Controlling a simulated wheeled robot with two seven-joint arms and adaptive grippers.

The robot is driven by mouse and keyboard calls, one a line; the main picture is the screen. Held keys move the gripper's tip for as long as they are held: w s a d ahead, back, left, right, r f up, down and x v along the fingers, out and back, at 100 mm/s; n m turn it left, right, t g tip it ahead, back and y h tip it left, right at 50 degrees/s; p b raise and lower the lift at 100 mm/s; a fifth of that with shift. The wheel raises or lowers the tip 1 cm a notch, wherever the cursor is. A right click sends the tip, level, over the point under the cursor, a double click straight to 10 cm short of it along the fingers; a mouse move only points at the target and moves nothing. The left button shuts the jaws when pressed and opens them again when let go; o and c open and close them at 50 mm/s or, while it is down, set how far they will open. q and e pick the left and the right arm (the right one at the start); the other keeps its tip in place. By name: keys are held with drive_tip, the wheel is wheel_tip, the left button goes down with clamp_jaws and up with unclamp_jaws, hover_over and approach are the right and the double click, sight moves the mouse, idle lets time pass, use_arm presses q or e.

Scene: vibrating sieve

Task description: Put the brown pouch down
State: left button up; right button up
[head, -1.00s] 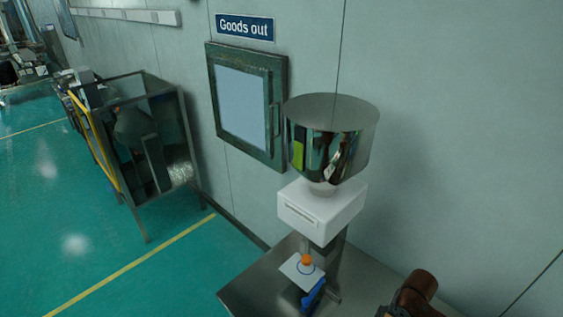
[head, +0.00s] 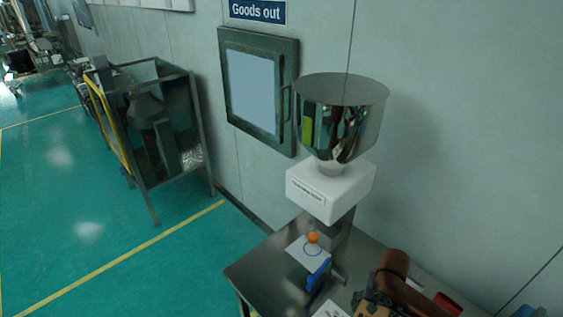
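The brown pouch (head: 395,264) is at the bottom right of the head view, over the metal table (head: 262,268). It looks like a rounded brown roll with darker and tan parts at its lower left. Its lower part is cut off by the picture's edge, and I cannot tell whether it rests on the table. Neither of my grippers can be made out.
A white machine (head: 330,190) with a shiny metal hopper (head: 340,115) stands on the table. A small orange knob (head: 313,238) and a blue item (head: 318,276) are below it. A red item (head: 447,302) is right of the pouch. A metal-framed cage (head: 160,140) stands left on the floor.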

use_arm(q)
wheel_tip(320, 180, down, 9)
drive_tip(key=b, duration=0.7)
drive_tip(key=shift+s+r+b, duration=0.15)
drive_tip(key=shift+s+b, duration=0.1)
drive_tip(key=shift+b, duration=0.15)
use_arm(e)
drive_tip(key=a+n, duration=0.6)
drive_tip(key=a, duration=0.6)
drive_tip(key=shift+s+r, duration=0.15)
drive_tip(key=shift+r, duration=0.2)
use_arm(q)
drive_tip(key=shift+s, duration=0.25)
drive_tip(key=shift+c, duration=0.4)
use_arm(e)
drive_tip(key=shift+f, duration=0.1)
